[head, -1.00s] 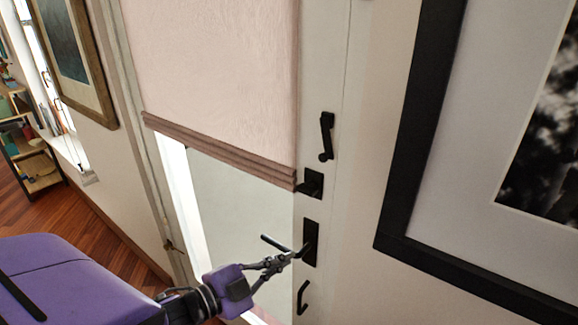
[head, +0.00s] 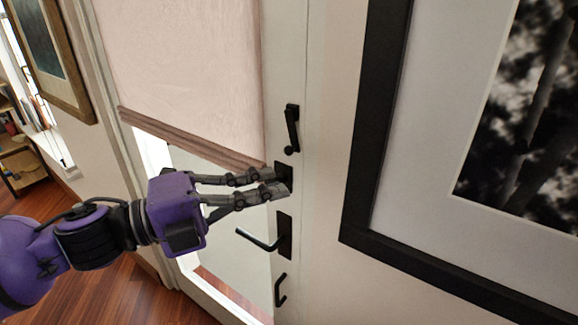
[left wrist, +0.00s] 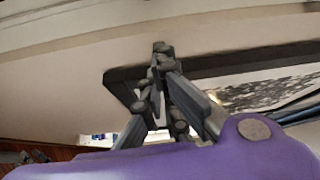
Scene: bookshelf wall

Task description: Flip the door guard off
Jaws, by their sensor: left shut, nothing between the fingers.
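The door guard (head: 291,128) is a black bar on a plate, high on the white door's edge strip in the head view. It hangs down with its rounded end at the bottom. My left gripper (head: 279,181) is below it, with its fingers pointing right and the tips in front of a black latch plate (head: 283,169), partly hiding it. The tips are clear of the guard. The gripper is shut and empty; its fingers also show converging in the left wrist view (left wrist: 160,52). The guard cannot be made out in that view. My right gripper is not seen.
A black lever handle (head: 285,238) sits under my left gripper, with a small black pull (head: 280,290) lower down. A pink blind (head: 185,75) covers the door's upper glass. A large black picture frame (head: 365,150) is on the wall to the right.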

